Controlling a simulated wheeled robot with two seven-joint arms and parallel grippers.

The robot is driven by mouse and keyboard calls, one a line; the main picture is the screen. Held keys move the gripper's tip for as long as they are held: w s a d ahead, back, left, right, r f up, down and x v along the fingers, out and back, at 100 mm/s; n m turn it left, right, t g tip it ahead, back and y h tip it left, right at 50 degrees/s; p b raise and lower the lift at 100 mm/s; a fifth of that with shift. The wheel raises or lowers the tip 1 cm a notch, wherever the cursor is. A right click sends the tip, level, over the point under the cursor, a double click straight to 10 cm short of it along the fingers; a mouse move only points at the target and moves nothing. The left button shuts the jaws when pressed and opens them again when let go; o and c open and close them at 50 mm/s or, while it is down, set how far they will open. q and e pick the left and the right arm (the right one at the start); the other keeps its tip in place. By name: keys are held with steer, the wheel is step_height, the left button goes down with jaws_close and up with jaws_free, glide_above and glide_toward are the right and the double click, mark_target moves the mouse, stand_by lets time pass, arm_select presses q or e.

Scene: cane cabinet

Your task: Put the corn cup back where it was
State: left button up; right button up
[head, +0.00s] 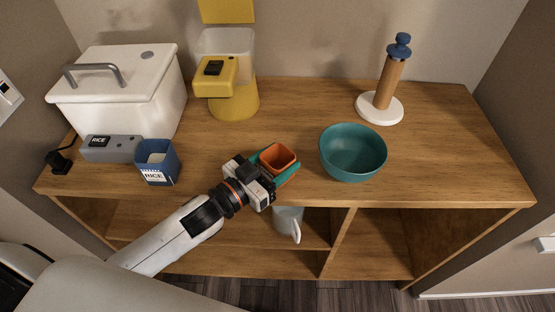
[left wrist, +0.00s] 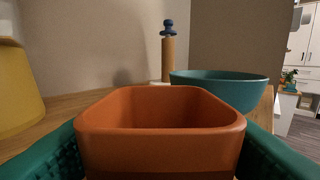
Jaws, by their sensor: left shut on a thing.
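An orange square cup (head: 277,158), which I take to be the corn cup, is near the front edge of the wooden cabinet top. My left gripper (head: 274,171) is shut on it, with teal fingers on either side. In the left wrist view the orange cup (left wrist: 160,130) fills the lower middle, upright, between the two teal fingers. Its inside looks empty in the head view, and its underside is hidden, so I cannot tell whether it touches the top. No label shows on it. My right gripper is not in view.
A teal bowl (head: 352,153) stands right of the cup. A yellow dispenser (head: 233,104) is behind left. A blue RICE cup (head: 157,164), a grey RICE block (head: 112,149) and a white bin (head: 120,97) are left. A paper-towel holder (head: 380,108) stands back right. A white mug (head: 287,219) is on the shelf below.

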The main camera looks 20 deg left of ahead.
arm_select(q)
steer(key=shift+f, duration=0.1)
steer(key=o, duration=1.1)
steer(key=shift+c, duration=0.2)
steer(key=b+v, duration=0.1)
steer(key=v, duration=1.1)
steer(key=shift+b, duration=0.35)
